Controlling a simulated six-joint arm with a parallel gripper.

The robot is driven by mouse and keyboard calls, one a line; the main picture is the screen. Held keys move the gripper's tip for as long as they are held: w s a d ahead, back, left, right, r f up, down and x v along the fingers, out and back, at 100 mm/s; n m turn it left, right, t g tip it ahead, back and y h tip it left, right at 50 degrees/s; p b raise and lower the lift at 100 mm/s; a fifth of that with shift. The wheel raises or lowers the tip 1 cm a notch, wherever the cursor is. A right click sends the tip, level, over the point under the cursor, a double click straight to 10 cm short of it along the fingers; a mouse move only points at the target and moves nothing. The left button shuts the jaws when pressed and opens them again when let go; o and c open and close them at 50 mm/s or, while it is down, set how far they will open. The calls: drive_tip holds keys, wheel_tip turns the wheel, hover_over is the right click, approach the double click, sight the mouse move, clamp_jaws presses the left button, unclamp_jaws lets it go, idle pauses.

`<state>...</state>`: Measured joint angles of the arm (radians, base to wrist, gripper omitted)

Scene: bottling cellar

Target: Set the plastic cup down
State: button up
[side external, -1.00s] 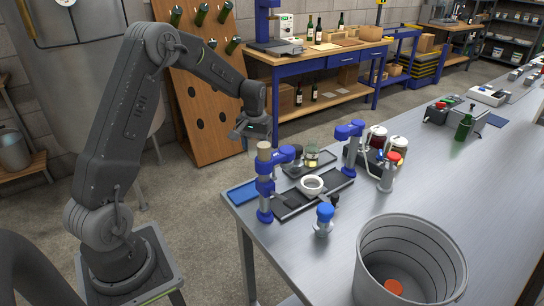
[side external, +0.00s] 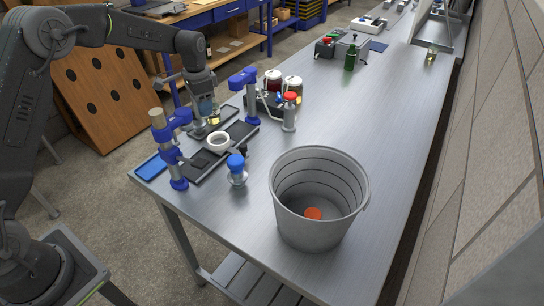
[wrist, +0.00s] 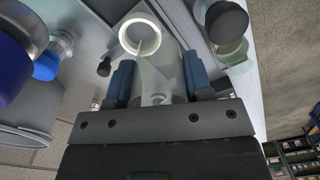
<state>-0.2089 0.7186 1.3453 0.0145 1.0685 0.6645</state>
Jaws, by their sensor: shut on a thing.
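The clear plastic cup (wrist: 162,82) is between the blue-padded fingers of my gripper (wrist: 158,84) in the wrist view. My gripper is shut on it.
A white ring-shaped piece (side external: 218,141) sits on a dark tray (side external: 205,166), between two blue-clamped stands (side external: 170,150). A blue-topped piece (side external: 237,168) and a grey bucket (side external: 318,195) stand nearer. The bench (side external: 385,110) is largely clear to the right.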

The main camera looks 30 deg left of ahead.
drive_tip(key=w+d+f+m, duration=0.1)
drive_tip(key=w+d+f, duration=0.1)
drive_tip(key=d, duration=0.4)
drive_tip(key=w+d+f+m, duration=0.2)
drive_tip(key=d, duration=0.5)
drive_tip(key=w+d+f+m, duration=0.2)
drive_tip(key=d+f, duration=0.1)
drive_tip(key=d, duration=0.3)
drive_tip(key=shift+w+d, duration=0.25)
drive_tip(key=shift+d, duration=0.05)
drive_tip(key=shift+f, duration=2.05)
drive_tip(key=shift+f, duration=0.1)
drive_tip(key=o, duration=0.9)
